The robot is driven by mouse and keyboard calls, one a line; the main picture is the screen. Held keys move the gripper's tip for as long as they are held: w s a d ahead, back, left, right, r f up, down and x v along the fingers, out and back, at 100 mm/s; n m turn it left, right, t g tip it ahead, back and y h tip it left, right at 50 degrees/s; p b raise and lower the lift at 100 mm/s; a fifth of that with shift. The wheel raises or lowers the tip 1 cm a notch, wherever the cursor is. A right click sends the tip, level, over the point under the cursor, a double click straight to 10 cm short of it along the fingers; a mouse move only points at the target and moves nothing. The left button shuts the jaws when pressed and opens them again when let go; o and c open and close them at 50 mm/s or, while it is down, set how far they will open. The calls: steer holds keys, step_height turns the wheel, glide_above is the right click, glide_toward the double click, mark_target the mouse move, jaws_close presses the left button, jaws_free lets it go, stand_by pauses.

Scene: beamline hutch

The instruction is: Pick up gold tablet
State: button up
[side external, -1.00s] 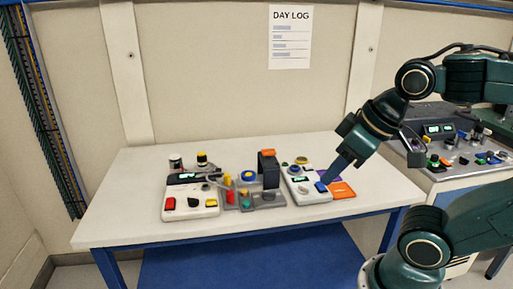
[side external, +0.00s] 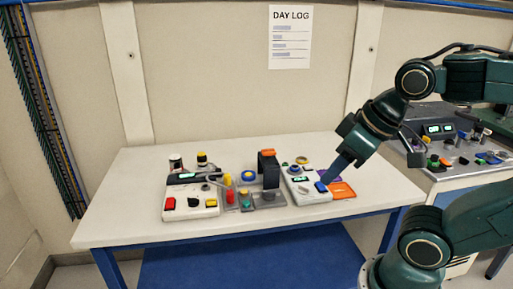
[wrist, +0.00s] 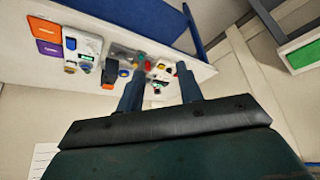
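I cannot clearly make out a gold tablet in either view.
The white table (side external: 130,198) holds a left white control box (side external: 181,212), a dark upright stand with an orange top (side external: 268,170), a right white control box (side external: 308,197) and an orange card (side external: 342,190). A second bench (side external: 450,176) stands right. The table's left end is clear.

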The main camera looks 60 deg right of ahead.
steer(key=shift+c, duration=0.9)
steer(key=m+g, duration=0.6)
steer(key=m, duration=1.4)
glide_above(244, 191)
steer(key=shift+f, duration=11.5)
